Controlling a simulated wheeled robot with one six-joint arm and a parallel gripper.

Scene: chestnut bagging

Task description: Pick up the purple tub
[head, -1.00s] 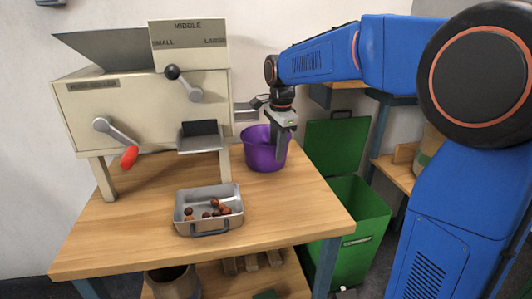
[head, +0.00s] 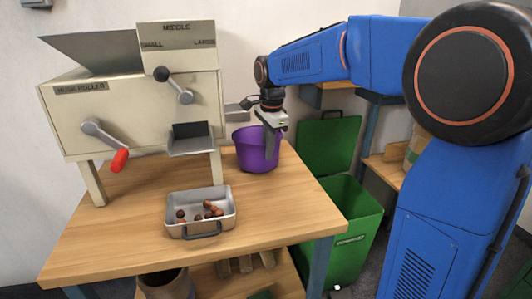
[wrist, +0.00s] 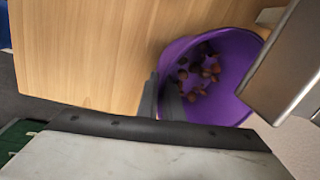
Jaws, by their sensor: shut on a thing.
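The purple tub (head: 252,152) stands on the wooden table, right of the cream machine, in the head view. In the wrist view the purple tub (wrist: 232,98) shows from above with several brown chestnuts (wrist: 200,72) inside. My gripper (head: 272,150) points down at the tub's right side in the head view. In the wrist view my gripper (wrist: 162,100) is shut on the tub's rim, one finger outside and one inside. The tub looks upright; whether its base touches the table I cannot tell.
The cream husk roller machine (head: 140,110) stands close on the left, its outlet tray (head: 190,146) facing front. A metal pan (head: 201,212) with several chestnuts sits at the table's front. A green bin (head: 345,225) with open lid stands right of the table (head: 110,240).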

